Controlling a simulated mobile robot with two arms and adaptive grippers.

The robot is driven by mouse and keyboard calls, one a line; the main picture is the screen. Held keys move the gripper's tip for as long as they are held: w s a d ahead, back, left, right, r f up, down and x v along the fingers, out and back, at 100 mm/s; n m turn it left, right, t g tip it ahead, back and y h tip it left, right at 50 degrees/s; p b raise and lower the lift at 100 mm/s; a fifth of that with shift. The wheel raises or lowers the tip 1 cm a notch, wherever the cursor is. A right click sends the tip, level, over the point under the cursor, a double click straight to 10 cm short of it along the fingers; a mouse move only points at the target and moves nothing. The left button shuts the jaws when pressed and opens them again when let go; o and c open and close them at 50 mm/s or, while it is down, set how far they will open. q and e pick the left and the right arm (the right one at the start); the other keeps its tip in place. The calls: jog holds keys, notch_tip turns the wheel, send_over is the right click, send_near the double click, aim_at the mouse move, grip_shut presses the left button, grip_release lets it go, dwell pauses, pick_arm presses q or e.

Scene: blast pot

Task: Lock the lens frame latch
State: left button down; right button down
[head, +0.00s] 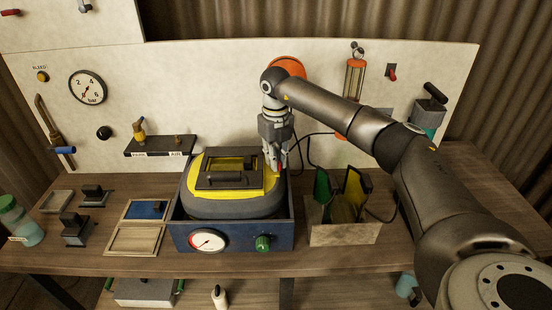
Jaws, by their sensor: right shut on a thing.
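The dark lens frame (213,183) lies on the yellow-topped grey hood (235,206), with yellow showing inside the frame. The hood sits in a blue box (184,236) on the bench. My right gripper (277,168) points down at the right edge of the frame. It is shut on a small part there, apparently the lens frame latch; the fingers hide most of it. A bit of red shows at the fingertips. Whether the latch is locked cannot be seen. My left gripper is not in view.
A gauge (208,240) and a green knob (263,243) are on the box front. An open bin (343,235) with green and yellow pieces stands right of it. Wooden trays (134,241) and dark blocks (76,230) lie left. The bench's right part is fairly clear beneath my arm.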

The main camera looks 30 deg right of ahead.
jog(key=m, duration=0.5)
jog(key=shift+w+a+r+m, duration=0.1)
jog(key=shift+m, duration=0.3)
dwell(0.4)
jog(key=c, duration=1.5)
grip_release()
notch_tip(320, 180, up, 12)
